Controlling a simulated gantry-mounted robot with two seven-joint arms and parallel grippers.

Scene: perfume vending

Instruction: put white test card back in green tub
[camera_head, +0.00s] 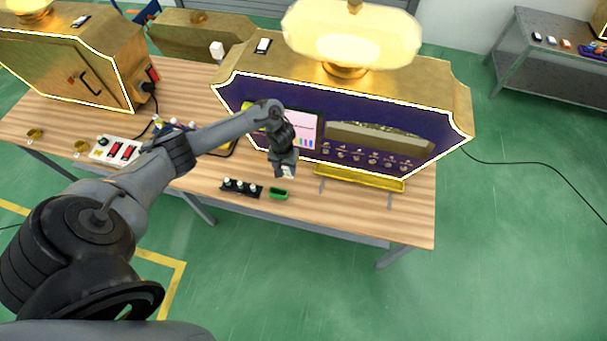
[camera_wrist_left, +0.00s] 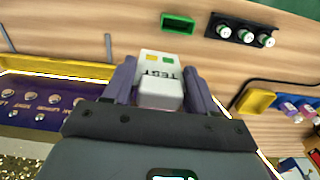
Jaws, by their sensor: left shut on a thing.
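The white test card (camera_wrist_left: 161,68) shows in the left wrist view with the word TEST and a yellow and a green square on it. My left gripper (camera_wrist_left: 156,92) is shut on it, one finger at each side. In the head view my left gripper (camera_head: 286,168) is over the table, up and right of the green tub, with the card partly showing below it. The green tub (camera_head: 277,194) stands on the table near the front edge. In the left wrist view the tub (camera_wrist_left: 178,23) is beyond the card's far end, apart from it, and looks empty. My right gripper is not in view.
A black holder (camera_head: 241,189) with white-topped bottles stands just left of the tub. A purple and gold vending machine (camera_head: 340,110) rises behind, with a yellow tray (camera_head: 360,178) at its front. The table's front right is clear.

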